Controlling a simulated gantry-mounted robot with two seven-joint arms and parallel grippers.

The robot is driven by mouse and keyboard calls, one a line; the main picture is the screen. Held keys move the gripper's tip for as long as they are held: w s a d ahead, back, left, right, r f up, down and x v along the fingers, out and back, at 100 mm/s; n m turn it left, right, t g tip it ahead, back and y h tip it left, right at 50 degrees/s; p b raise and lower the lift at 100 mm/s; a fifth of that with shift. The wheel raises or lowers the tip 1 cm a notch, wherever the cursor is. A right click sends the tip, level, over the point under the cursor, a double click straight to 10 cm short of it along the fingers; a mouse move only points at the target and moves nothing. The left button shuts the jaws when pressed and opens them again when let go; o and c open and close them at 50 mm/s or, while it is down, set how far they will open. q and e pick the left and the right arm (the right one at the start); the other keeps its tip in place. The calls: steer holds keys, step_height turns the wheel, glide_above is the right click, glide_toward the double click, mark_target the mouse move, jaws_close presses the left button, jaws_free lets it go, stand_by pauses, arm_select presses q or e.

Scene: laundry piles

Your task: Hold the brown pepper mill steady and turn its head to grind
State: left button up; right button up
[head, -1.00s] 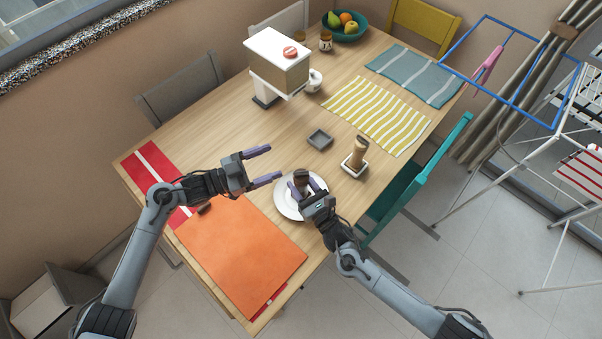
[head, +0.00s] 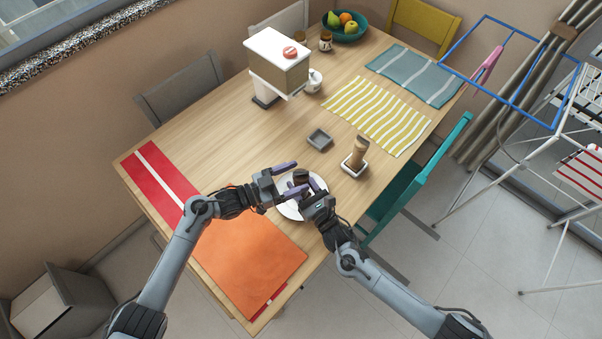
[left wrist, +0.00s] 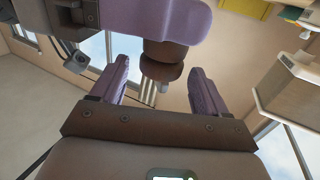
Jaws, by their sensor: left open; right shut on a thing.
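The brown pepper mill (head: 301,175) stands over the white plate (head: 287,210) near the table's front edge. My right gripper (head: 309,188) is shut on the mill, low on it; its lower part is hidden. My left gripper (head: 291,178) is open, with its fingers reaching toward the mill from the left. In the left wrist view, the mill's brown rounded parts (left wrist: 162,70) show in line with the gap between my left fingers (left wrist: 160,90). A purple finger of my right gripper crosses the top there. I cannot tell whether the left fingers touch the mill.
A lighter mill (head: 357,152) stands on a small white tray to the right. A grey square dish (head: 319,139) lies behind the plate. An orange placemat (head: 255,257) lies under my left arm. The table's left middle is clear.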

arm_select(q)
steer(key=shift+x, duration=1.25)
steer(key=shift+a, duration=0.1)
steer(key=c, duration=1)
steer(key=shift+o, duration=0.2)
steer(key=shift+f+n+t, duration=0.1)
steer(key=shift+n+t, duration=0.2)
steer(key=shift+t, duration=0.1)
steer(key=n+t+y, duration=0.3)
steer(key=t, duration=0.1)
steer(key=shift+s, duration=0.1)
steer(key=shift+n+t+y, duration=1.1)
steer(key=shift+n+y, duration=0.25)
steer(key=shift+y, duration=0.3)
steer(key=shift+n+t+y, duration=1.1)
steer(key=shift+n+y, duration=0.25)
steer(key=shift+y, duration=0.3)
